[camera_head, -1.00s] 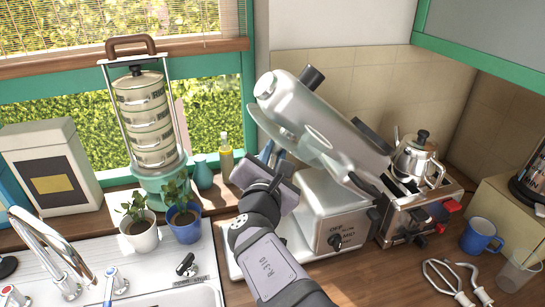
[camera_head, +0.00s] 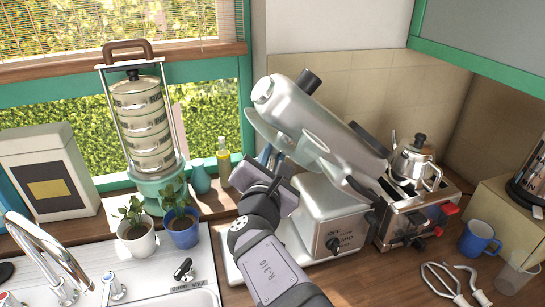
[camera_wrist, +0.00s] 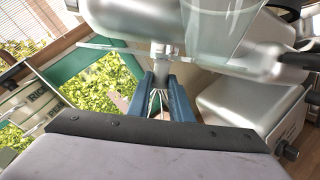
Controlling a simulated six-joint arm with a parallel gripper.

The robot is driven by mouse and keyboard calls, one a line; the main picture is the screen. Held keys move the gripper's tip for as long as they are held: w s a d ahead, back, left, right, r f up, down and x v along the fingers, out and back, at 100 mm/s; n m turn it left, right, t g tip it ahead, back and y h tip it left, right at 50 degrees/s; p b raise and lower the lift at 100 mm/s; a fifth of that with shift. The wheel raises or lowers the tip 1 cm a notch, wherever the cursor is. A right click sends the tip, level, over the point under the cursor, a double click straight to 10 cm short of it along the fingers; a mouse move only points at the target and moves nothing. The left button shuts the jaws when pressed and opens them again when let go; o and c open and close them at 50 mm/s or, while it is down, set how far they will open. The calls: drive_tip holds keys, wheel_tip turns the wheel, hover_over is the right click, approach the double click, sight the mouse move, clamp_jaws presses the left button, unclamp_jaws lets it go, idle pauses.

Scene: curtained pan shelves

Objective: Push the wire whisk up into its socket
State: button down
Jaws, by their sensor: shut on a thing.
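The stand mixer (camera_head: 325,125) has its silver head tilted up, with the socket on the head's underside. In the wrist view the socket (camera_wrist: 164,48) is a short metal stub above my fingers. My gripper (camera_wrist: 164,92) has two blue fingers shut on the wire whisk (camera_wrist: 158,100), whose thin wires show between them. The whisk's top is close below the socket; I cannot tell whether they touch. In the head view my gripper (camera_head: 269,158) is under the raised mixer head, beside the glass-like bowl or shield, and the whisk is mostly hidden.
A toaster (camera_head: 405,215) and a kettle (camera_head: 415,160) stand right of the mixer. Beater attachments (camera_head: 450,285) and a blue mug (camera_head: 478,238) lie or stand front right.

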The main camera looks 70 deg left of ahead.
drive_tip(key=shift+w+r, duration=0.1)
drive_tip(key=shift+r, duration=0.25)
drive_tip(key=c, duration=1.5)
unclamp_jaws()
drive_tip(key=shift+w, duration=0.1)
drive_tip(key=shift+f, duration=0.15)
drive_tip(key=shift+d, duration=0.15)
drive_tip(key=shift+s+d+b, duration=0.4)
drive_tip(key=shift+d+b, duration=0.15)
drive_tip(key=shift+b, duration=0.1)
drive_tip(key=shift+b+v, duration=1.6)
drive_tip(key=shift+v, duration=1.3)
drive_tip(key=shift+w, duration=0.1)
